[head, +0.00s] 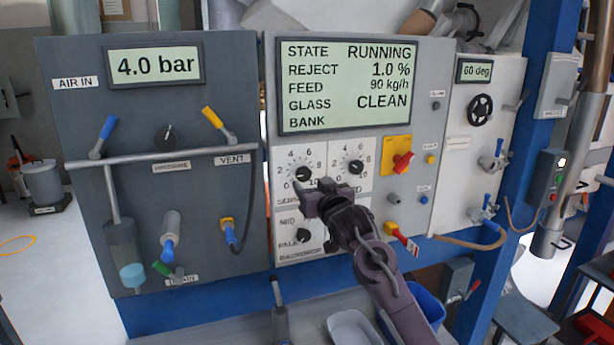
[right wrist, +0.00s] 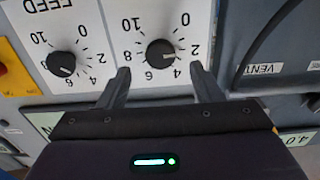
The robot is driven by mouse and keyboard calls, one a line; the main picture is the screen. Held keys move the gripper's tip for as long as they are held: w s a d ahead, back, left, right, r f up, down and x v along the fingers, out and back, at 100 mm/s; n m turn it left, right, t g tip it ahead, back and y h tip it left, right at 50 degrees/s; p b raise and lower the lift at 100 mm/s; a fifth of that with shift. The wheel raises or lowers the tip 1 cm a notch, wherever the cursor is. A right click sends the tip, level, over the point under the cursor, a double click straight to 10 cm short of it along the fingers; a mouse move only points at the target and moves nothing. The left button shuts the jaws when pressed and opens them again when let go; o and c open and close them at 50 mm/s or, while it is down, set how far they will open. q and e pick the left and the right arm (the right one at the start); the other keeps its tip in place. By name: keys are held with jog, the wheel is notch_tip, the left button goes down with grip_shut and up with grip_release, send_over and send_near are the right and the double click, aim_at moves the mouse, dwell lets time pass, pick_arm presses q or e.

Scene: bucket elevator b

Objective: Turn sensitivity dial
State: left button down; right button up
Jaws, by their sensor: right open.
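The sensitivity dial (head: 303,173) is a black knob on a white numbered plate, left of the feed dial, in the head view. Its label is partly hidden by my right gripper (head: 317,193). In the right wrist view, which is turned over, the sensitivity dial (right wrist: 160,53) lies in line with the gap between my right fingertips (right wrist: 160,69). The fingers are apart, with nothing between them. The knob's pale mark appears to point toward the 2. I cannot tell whether a finger touches the panel. My left gripper is not in view.
The feed dial (head: 354,167) sits close on the right and shows in the right wrist view (right wrist: 61,64). The backdrop dial (head: 303,236) is below. A red switch on yellow (head: 402,162) is further right. The display (head: 349,85) reads RUNNING, reject 1.0 %.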

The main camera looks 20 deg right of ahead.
aim_at(304, 177)
jog(key=shift+w+a+p, duration=0.1)
jog(key=shift+w+p, duration=0.55)
jog(key=shift+w, duration=1.75)
jog(key=shift+c, duration=0.5)
jog(key=shift+f, duration=0.1)
jog(key=c, duration=0.9)
jog(key=shift+m, duration=0.4)
jog(key=m+p, duration=0.1)
jog(key=m, duration=0.2)
jog(key=shift+a+m, duration=0.1)
jog(key=shift+m, duration=1.9)
